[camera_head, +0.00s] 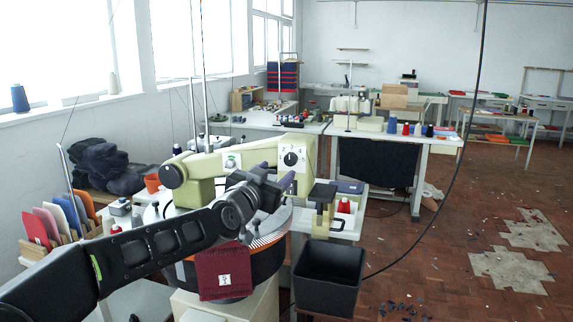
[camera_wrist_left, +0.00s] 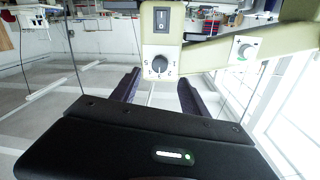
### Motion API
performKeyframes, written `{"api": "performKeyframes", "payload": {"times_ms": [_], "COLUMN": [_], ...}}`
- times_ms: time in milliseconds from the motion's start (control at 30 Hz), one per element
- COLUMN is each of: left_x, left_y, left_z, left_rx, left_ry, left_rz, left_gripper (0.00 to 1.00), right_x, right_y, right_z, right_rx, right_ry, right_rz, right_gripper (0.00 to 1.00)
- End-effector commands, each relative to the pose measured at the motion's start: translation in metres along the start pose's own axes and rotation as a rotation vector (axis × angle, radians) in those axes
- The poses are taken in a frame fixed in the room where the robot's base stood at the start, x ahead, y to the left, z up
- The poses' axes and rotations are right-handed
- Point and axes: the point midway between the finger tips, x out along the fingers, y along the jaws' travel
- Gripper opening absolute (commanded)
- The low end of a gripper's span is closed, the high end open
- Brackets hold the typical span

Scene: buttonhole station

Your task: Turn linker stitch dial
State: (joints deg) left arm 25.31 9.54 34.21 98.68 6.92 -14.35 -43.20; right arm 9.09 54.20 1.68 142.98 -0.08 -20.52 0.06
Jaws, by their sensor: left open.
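The linker (camera_head: 207,167) is a cream-green machine with a round base in the middle of the head view. Its black stitch dial (camera_head: 292,159) sits on a white plate at the right end of its head. My left gripper (camera_head: 288,182) is open and empty, just below and in front of the dial. In the wrist view its dark fingers (camera_wrist_left: 157,85) are spread, apart from the dial. My right gripper is not in view.
A smaller plus-minus dial (camera_head: 231,161) sits left on the same head. A maroon knit piece (camera_head: 223,272) hangs at the linker's front. A black bin (camera_head: 328,278) stands to the right. A thin dark cable (camera_head: 463,140) crosses the view. Floor at right is open, with debris.

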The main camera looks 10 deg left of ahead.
Motion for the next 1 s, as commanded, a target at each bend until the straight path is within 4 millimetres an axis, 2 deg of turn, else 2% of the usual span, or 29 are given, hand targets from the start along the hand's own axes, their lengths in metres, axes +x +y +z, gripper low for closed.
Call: {"api": "performKeyframes", "payload": {"times_ms": [167, 400, 600, 933, 1000], "left_x": [0.016, 0.051, 0.072, 0.076, 0.076], "left_y": [0.000, 0.001, 0.000, 0.000, 0.000], "left_z": [-0.003, -0.003, -0.001, 0.001, 0.001], "left_rx": [-0.005, -0.006, -0.004, -0.001, -0.001], "left_ry": [-0.002, -0.002, -0.002, -0.001, -0.001], "left_rz": [0.002, 0.002, 0.001, 0.000, 0.000], "left_gripper": [0.53, 0.53, 0.53, 0.53, 0.48], "right_x": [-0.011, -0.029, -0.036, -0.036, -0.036], "right_y": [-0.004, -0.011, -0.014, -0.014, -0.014], "right_z": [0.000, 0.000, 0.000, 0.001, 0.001], "right_rx": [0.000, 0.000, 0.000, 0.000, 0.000], "right_ry": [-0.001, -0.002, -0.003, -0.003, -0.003], "right_rz": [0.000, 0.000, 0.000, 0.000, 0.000], "right_gripper": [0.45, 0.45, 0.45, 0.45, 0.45]}}
